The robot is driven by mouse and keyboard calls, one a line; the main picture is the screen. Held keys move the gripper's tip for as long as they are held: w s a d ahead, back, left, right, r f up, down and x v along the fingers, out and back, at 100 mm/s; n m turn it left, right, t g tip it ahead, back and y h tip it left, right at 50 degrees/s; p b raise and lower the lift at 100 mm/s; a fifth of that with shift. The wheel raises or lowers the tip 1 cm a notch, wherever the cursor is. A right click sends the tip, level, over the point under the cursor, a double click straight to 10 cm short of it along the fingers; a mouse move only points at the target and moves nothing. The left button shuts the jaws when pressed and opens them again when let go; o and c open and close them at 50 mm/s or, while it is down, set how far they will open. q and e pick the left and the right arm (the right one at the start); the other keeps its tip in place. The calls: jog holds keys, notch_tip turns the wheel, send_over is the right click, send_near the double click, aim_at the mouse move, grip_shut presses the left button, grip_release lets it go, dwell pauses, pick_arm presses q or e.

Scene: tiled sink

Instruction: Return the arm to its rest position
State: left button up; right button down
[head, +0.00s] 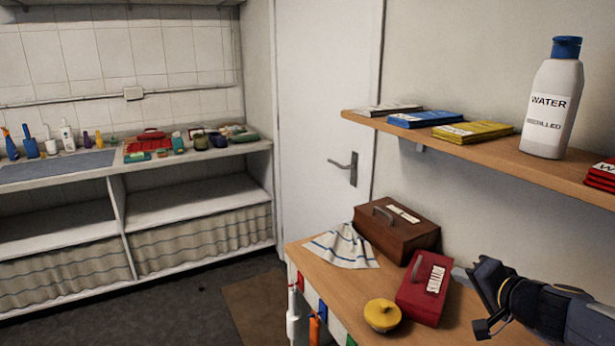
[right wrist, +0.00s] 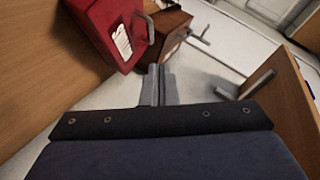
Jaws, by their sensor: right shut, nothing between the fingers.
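My right gripper (head: 466,275) comes in from the right edge of the head view, over the wooden table at the lower right. Its tips are at the right side of the red box in that picture; I cannot tell whether they touch it. In the right wrist view its two grey fingers (right wrist: 157,85) are together with nothing between them. The red box (head: 424,290) and the brown box (head: 396,228) show beyond the fingers in the wrist view. My left gripper is not in view.
The wooden table (head: 330,277) also holds a striped cloth (head: 343,246) and a yellow round-topped object (head: 382,314). Above it, a wall shelf (head: 480,150) carries a white water bottle (head: 552,100) and several flat packs. A tiled sink counter (head: 60,180) with many small items stands at the left.

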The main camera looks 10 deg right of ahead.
jog(key=s+a+r+n+g+y+p, duration=0.1)
jog(key=s+a+n+g+y, duration=0.4)
jog(key=s+a, duration=0.8)
jog(key=s+a+f+n+g+h, duration=0.1)
jog(key=s+f+n, duration=0.1)
jog(key=s, duration=0.4)
jog(key=s+a+f+n+g+h+p, duration=0.1)
jog(key=s+a+f+n+h, duration=0.1)
jog(key=s+f, duration=0.2)
jog(key=shift+s+f, duration=0.4)
jog(key=shift+s, duration=0.8)
